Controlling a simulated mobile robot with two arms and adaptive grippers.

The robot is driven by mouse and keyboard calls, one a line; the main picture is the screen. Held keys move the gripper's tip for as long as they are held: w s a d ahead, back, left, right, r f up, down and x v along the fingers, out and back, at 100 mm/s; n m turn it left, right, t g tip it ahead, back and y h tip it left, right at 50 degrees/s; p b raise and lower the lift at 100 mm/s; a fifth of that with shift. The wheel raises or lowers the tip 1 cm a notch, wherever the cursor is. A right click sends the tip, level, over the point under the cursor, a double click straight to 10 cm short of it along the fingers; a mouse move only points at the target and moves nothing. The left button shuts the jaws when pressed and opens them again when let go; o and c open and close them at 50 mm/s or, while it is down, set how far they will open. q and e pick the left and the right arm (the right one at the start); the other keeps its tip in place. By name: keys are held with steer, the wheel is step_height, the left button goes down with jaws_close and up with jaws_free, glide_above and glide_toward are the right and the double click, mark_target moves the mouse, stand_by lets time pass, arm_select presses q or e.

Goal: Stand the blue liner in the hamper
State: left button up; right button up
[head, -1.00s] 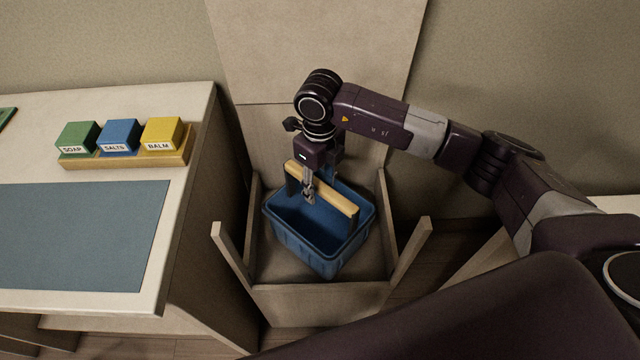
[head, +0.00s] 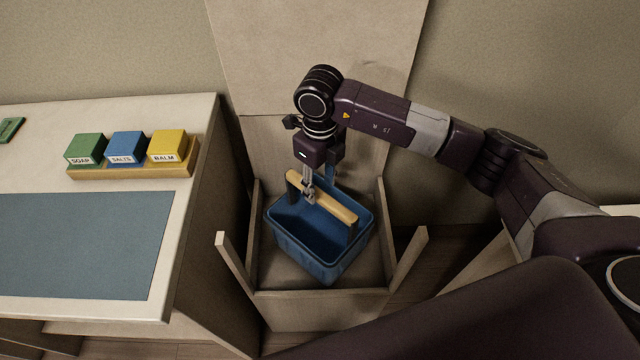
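The blue liner (head: 312,259) is an open blue basket with a yellow handle bar (head: 331,206) across its top. It is inside the walls of the beige hamper (head: 325,311), roughly upright and turned at an angle to the hamper's sides. I cannot tell whether its base touches the hamper floor. My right gripper (head: 310,197) points down from above, with its fingers closed around the handle bar. The fingers hide part of the handle, and the liner hides much of the hamper floor. My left gripper is not in view.
The hamper's lid panel (head: 318,55) stands raised behind it, close to my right arm. At left, a pale counter (head: 205,125) holds a blue-grey mat (head: 80,245) and a wooden tray (head: 130,172) with green, blue and yellow labelled blocks. Side posts (head: 408,260) rise at the hamper's front corners.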

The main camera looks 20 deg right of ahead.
steer(key=shift+r+p, duration=1)
steer(key=shift+r, duration=0.75)
steer(key=shift+r, duration=0.1)
step_height(320, 180, up, 12)
